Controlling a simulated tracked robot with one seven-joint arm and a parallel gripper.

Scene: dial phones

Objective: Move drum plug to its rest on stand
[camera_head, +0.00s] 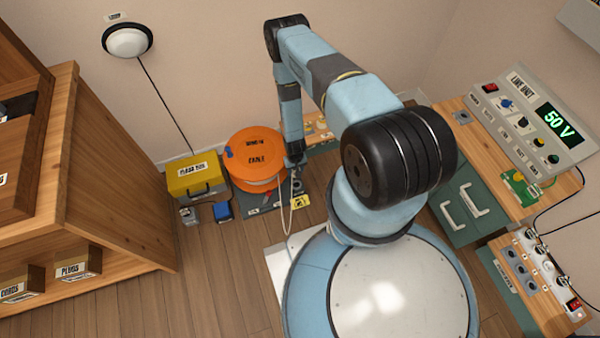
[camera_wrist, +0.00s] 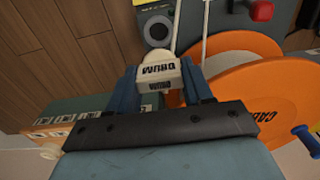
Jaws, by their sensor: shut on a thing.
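The drum plug (camera_wrist: 157,72) is a white block with a "DRUM" label. In the wrist view it sits between the blue fingers of my gripper (camera_wrist: 161,82), which is shut on it. In the head view my gripper (camera_head: 296,160) is beside the orange cable drum (camera_head: 254,150), and the plug is too small to make out. A pale cable (camera_head: 288,212) hangs below the gripper. A grey plate with a round socket (camera_wrist: 157,31) lies beyond the plug in the wrist view; the plug appears apart from it. The dark stand base (camera_head: 262,206) shows under the drum.
The drum's orange discs (camera_wrist: 245,95) fill the right of the wrist view, with a red knob (camera_wrist: 261,10) above. A yellow box (camera_head: 197,178) stands left of the drum. A wooden bench (camera_head: 318,128) is behind my gripper. The floor (camera_head: 225,265) in front is clear.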

